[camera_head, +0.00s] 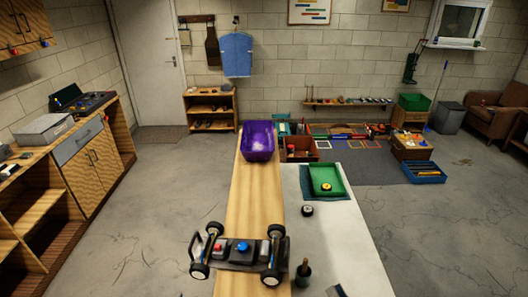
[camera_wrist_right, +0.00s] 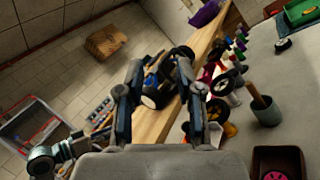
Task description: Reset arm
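The RC car chassis (camera_head: 238,250) sits at the near end of the wooden plank, with black wheels, silver shock-like rods, and red and blue parts on top. In the right wrist view part of the car (camera_wrist_right: 182,70) shows beyond and between my right fingers. My right gripper (camera_wrist_right: 165,88) is open, its two fingers apart with nothing seen held. In the head view only a small bluish-grey piece, likely its tip (camera_head: 337,290), shows at the bottom edge, right of the car. My left gripper is not in view.
A purple bin (camera_head: 258,140) stands at the plank's far end. A green tray (camera_head: 326,180) and a loose wheel (camera_head: 307,210) are on the white table (camera_head: 345,235). A dark holder with a wooden handle (camera_head: 303,274) stands right of the car.

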